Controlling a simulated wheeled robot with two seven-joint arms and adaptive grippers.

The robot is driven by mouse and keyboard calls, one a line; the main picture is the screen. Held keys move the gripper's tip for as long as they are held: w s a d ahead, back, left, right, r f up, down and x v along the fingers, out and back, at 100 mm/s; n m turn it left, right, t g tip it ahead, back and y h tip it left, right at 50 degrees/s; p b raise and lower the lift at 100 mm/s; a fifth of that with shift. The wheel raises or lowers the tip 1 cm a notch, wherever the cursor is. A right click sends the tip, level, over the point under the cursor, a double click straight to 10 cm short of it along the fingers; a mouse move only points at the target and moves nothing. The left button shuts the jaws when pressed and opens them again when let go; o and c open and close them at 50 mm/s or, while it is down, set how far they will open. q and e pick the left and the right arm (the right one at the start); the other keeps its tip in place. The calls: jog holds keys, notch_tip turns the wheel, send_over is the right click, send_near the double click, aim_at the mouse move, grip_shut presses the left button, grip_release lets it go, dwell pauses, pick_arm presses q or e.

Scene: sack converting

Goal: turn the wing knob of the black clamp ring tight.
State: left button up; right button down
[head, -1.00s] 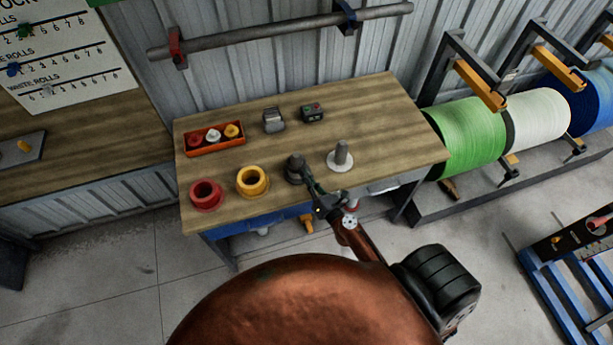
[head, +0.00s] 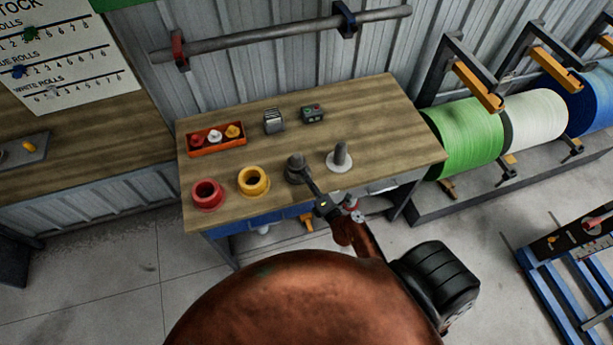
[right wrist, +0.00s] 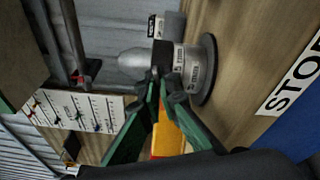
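The black clamp ring (head: 295,174) sits around a short grey post on the front part of the wooden bench. In the right wrist view the ring (right wrist: 193,70) shows from the side, with small pale labels on it and a dark round base. My right gripper (head: 311,187) reaches it from the front right. In the right wrist view its fingertips (right wrist: 165,84) are close together at the ring's side, shut on the small dark wing knob. The fingertips hide most of the knob, so its angle cannot be told. My left gripper is not in view.
A second grey post on a pale disc (head: 340,160) stands just right of the ring. A yellow ring (head: 253,181) and a red ring (head: 207,194) lie to the left. An orange tray (head: 217,148), a grey device (head: 273,121) and a dark button box (head: 313,113) stand behind.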

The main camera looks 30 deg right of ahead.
dwell(0.4)
jog(key=c, duration=2.4)
grip_release()
jog(key=shift+s, duration=0.15)
jog(key=s, duration=1.1)
jog(key=shift+s, duration=0.35)
